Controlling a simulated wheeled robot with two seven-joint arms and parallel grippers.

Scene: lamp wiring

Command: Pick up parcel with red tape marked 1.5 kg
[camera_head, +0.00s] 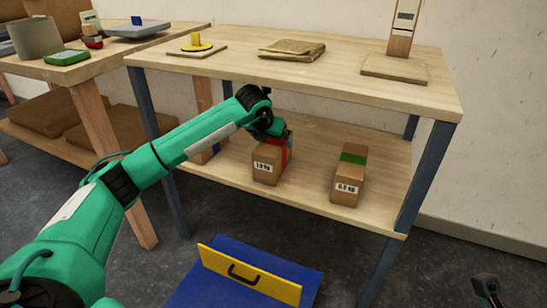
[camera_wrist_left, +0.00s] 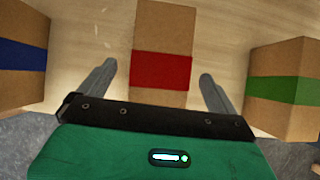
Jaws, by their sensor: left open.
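The brown parcel with red tape (camera_head: 266,164) stands on the lower shelf of the wooden table; its white label looks like 1.5 KG, though it is small. My left gripper (camera_head: 281,138) is at the top of this parcel, partly hidden by its own wrist. In the left wrist view the open fingers (camera_wrist_left: 157,70) lie on either side of the red-taped parcel (camera_wrist_left: 162,37), with gaps at both sides. At the lower right of the head view, a dark part that looks like my right gripper (camera_head: 487,290) shows, too little to judge its jaws.
A green-taped parcel (camera_head: 348,177) stands to the right on the same shelf (camera_head: 310,195). A blue-taped parcel (camera_wrist_left: 22,55) stands to the left, mostly behind my arm in the head view. The tabletop (camera_head: 330,75) is overhead. A blue box with a yellow handled front (camera_head: 250,275) is below.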

